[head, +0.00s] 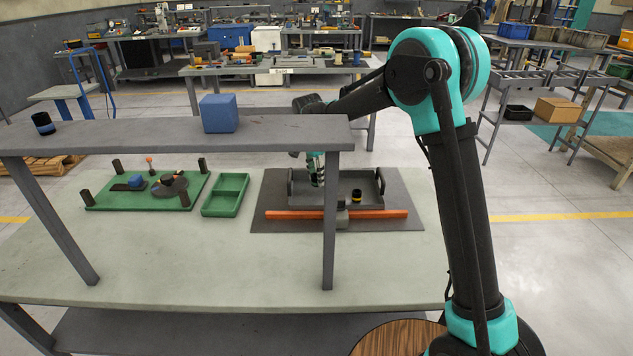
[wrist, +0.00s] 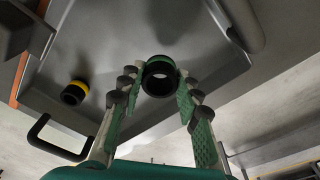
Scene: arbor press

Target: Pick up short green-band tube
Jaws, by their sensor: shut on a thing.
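The short green-band tube (wrist: 159,76) is a dark hollow ring with a green band, seen end-on between my fingertips in the wrist view. My gripper (wrist: 160,88) is shut on it, one green-padded finger on each side. In the head view my gripper (head: 316,170) is over the left part of the grey tray (head: 338,197), and the tube cannot be made out there. I cannot tell whether the tube touches the tray floor. A black tube with a yellow band (head: 356,195) stands in the tray, and also shows in the wrist view (wrist: 75,92).
An orange bar (head: 380,214) lies along the tray's front. A raised grey shelf (head: 130,133) in front carries a blue cube (head: 219,113) and a dark blue-band tube (head: 43,123).

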